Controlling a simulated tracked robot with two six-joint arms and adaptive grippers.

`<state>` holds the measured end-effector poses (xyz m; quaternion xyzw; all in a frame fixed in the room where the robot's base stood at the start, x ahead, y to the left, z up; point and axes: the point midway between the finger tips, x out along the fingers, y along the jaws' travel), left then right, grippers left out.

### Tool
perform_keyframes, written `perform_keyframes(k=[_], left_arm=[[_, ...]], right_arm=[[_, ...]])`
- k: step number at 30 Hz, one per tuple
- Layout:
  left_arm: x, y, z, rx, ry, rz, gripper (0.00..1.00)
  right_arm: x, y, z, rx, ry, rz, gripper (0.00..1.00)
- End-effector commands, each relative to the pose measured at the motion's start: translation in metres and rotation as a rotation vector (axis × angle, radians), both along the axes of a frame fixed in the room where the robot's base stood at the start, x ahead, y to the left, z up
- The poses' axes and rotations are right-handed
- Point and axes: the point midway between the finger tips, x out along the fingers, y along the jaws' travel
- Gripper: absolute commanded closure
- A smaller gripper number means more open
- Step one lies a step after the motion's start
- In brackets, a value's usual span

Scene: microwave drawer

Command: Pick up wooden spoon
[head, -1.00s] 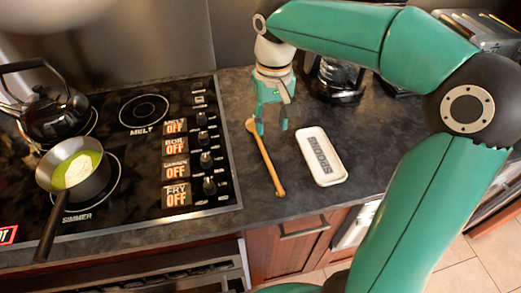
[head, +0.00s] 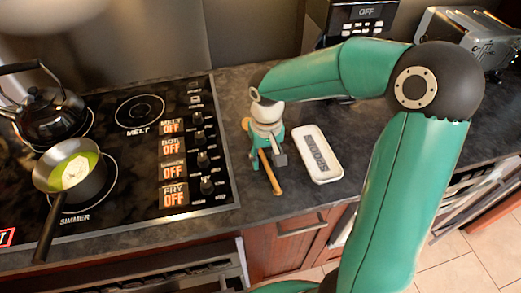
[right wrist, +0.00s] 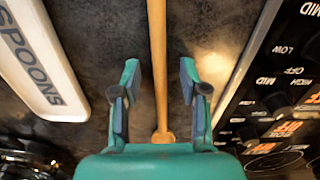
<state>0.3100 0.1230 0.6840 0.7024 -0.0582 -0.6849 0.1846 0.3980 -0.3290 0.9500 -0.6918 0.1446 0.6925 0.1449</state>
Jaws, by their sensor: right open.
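The wooden spoon (head: 271,176) lies on the dark counter between the stove and the white spoon rest. My right gripper (head: 262,158) is over the spoon's upper part and hides some of it in the head view. In the right wrist view the spoon's handle (right wrist: 158,62) runs between the two open fingers of the right gripper (right wrist: 160,85), with a gap on each side. The spoon's head end (right wrist: 163,136) is partly hidden by the gripper body. My left gripper is not in view.
The white spoon rest (head: 331,176) marked SPOONS lies right of the spoon. The stove (head: 219,206) with knobs is on the left, holding a pan (head: 87,188) and a black kettle (head: 50,117). A coffee maker (head: 357,20) and toaster (head: 462,38) stand at the back.

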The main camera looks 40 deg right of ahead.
Motion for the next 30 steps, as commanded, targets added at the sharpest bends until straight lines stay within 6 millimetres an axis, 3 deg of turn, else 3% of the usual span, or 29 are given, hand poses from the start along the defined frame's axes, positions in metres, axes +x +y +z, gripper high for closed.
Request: perform_keyframes(k=[6, 15, 30], left_arm=[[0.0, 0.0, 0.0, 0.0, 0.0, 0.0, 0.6], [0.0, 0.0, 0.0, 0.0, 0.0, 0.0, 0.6], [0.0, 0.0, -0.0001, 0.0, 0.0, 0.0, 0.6]], right_arm=[[0.0002, -0.0001, -0.0011, 0.0, -0.001, 0.0, 0.56], [0.0002, -0.0001, -0.0008, 0.0, -0.001, 0.0, 1.0], [0.0002, -0.0004, 0.0055, 0.0, -0.001, -0.001, 1.0]])
